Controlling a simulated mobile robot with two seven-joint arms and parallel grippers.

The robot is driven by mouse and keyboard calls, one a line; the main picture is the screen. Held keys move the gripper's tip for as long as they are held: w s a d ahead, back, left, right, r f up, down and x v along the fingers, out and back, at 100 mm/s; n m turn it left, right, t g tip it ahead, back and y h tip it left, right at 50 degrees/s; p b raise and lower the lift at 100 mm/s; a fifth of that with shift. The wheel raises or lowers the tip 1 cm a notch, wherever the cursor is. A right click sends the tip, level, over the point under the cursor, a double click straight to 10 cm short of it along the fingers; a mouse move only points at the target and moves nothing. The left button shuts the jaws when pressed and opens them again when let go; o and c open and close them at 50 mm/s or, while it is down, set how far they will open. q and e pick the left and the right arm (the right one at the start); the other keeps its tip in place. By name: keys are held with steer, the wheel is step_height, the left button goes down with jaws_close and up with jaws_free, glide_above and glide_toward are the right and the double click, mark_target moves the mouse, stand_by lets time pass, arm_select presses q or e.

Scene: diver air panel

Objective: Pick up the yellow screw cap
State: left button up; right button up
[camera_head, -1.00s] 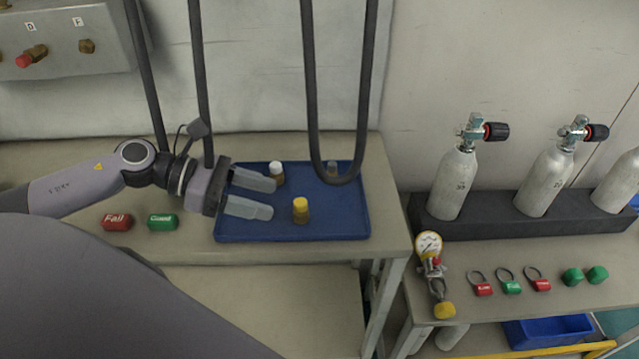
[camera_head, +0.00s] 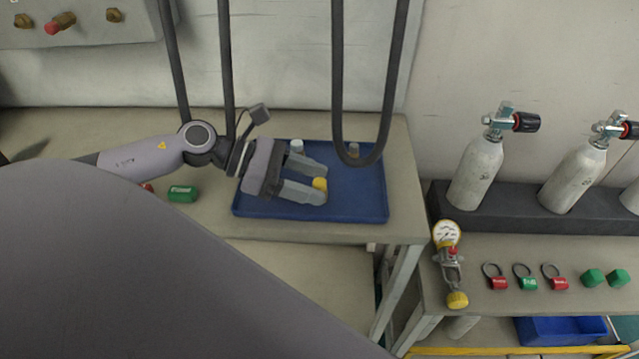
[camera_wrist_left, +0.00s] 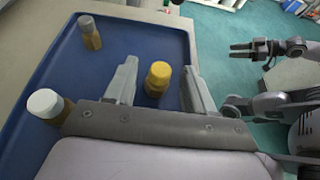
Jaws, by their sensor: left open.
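The yellow screw cap (camera_head: 320,184) sits on a small amber bottle standing upright on the blue tray (camera_head: 355,205). It also shows in the left wrist view (camera_wrist_left: 160,70). My left gripper (camera_head: 324,183) is open and low over the tray. Its fingers (camera_wrist_left: 158,85) stand one on each side of the capped bottle, with a visible gap on both sides in the wrist view. In the head view the near finger hides most of the bottle. My right gripper (camera_wrist_left: 240,51) shows small at the upper right of the wrist view, well away from the tray; its jaws are too small to judge.
A white-capped bottle (camera_wrist_left: 46,106) stands close beside my left gripper. Another small bottle (camera_wrist_left: 89,33) stands at the tray's far corner. A dark hose loop (camera_head: 362,160) hangs over the tray. A green block (camera_head: 182,194) lies left of it.

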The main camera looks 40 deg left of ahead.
arm_select(q)
steer(key=shift+x, duration=0.95)
jaws_close()
